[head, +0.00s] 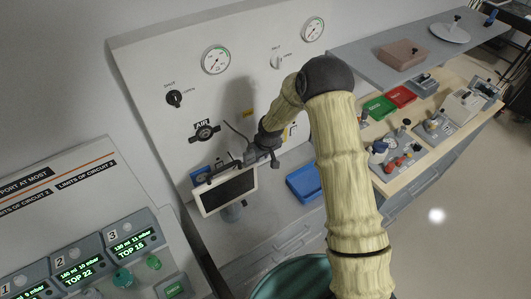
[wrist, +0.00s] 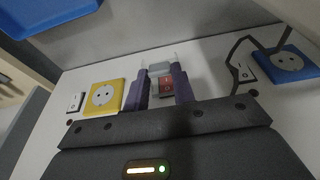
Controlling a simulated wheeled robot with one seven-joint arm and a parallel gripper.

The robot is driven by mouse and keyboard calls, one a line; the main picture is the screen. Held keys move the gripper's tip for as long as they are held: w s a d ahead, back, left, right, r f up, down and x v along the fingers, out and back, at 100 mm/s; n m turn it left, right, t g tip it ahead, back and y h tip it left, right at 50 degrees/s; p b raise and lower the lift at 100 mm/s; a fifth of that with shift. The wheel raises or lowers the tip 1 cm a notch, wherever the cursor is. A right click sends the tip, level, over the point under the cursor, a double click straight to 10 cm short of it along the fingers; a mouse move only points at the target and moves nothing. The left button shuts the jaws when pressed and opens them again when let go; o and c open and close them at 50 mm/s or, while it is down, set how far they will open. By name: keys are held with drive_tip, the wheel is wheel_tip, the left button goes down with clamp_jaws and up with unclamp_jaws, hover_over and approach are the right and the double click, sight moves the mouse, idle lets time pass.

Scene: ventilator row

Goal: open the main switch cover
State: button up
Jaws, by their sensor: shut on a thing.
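In the wrist view, a red main switch (wrist: 166,86) sits on the pale wall panel. Its pale grey cover (wrist: 160,69) shows between my fingertips. My gripper (wrist: 160,66) is shut on the cover, with one purple finger on each side. In the head view, my gripper (head: 236,160) is at the wall panel, just above a white-framed dark screen (head: 230,190). The switch and cover cannot be made out there, and I cannot tell how far the cover is tilted.
A yellow socket (wrist: 104,97) is left of my fingers and a blue socket (wrist: 288,62) is right, with a dark cable (wrist: 233,60) nearby. In the head view, a black AIR knob (head: 205,132) is above my gripper. A blue tray (head: 304,184) lies below right.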

drive_tip(key=shift+w+a+r+g+h+p, duration=0.15)
drive_tip(key=shift+w+r+g+h+p, duration=0.35)
drive_tip(key=shift+r+g+h+p, duration=0.4)
drive_tip(key=shift+f, duration=0.1)
drive_tip(key=o, duration=1)
drive_tip(key=shift+f, duration=0.1)
drive_tip(key=shift+a+b, duration=0.1)
drive_tip(key=shift+b, duration=0.2)
drive_tip(key=shift+r+b, duration=0.35)
drive_tip(key=shift+r, duration=0.4)
wheel_tip(320, 180, up, 16)
drive_tip(key=b, duration=0.5)
drive_tip(key=shift+s+d, duration=0.25)
